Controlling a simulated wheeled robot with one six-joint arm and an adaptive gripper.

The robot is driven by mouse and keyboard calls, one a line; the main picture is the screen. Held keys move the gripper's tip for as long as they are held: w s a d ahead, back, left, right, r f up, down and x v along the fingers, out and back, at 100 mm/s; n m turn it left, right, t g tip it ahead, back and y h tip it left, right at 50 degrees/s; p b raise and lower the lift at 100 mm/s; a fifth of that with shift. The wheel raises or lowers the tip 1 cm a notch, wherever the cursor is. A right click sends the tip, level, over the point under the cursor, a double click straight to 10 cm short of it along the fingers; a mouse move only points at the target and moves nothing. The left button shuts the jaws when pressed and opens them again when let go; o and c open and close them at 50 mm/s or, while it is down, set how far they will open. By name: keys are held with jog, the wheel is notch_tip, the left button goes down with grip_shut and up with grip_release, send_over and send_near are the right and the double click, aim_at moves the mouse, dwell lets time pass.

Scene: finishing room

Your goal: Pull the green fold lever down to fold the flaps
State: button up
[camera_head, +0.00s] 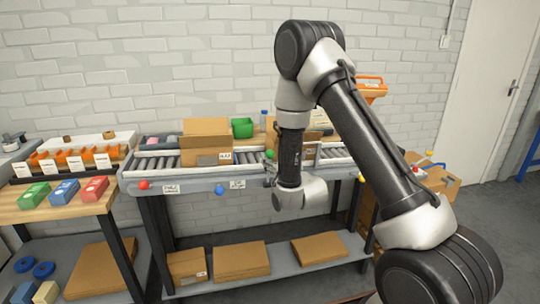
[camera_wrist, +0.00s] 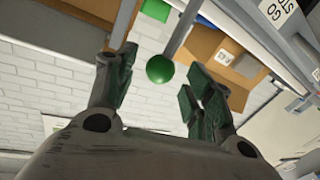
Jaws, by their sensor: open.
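The green fold lever shows as a green ball knob (camera_wrist: 160,69) on a grey rod in the wrist view. In the head view the green knob (camera_head: 270,154) is at the conveyor's front, just left of my arm. My gripper (camera_wrist: 160,88) is open, with one finger on each side of the knob in the picture. The knob appears between the fingertips, and I see no clear contact with either finger. In the head view my gripper is mostly hidden by my wrist. A cardboard box (camera_head: 206,141) stands on the roller conveyor left of the knob.
A red knob (camera_head: 144,185) and a blue knob (camera_head: 219,190) stick out along the conveyor's front edge (camera_head: 190,184). A green bin (camera_head: 242,127) stands behind. Flat cartons (camera_head: 241,261) lie on the lower shelf. A table with coloured boxes (camera_head: 66,190) is at left.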

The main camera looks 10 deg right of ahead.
aim_at(272, 156)
jog(key=shift+w+a, duration=0.15)
jog(key=shift+w, duration=0.65)
jog(key=shift+w+a, duration=0.15)
jog(key=shift+w, duration=0.6)
grip_shut()
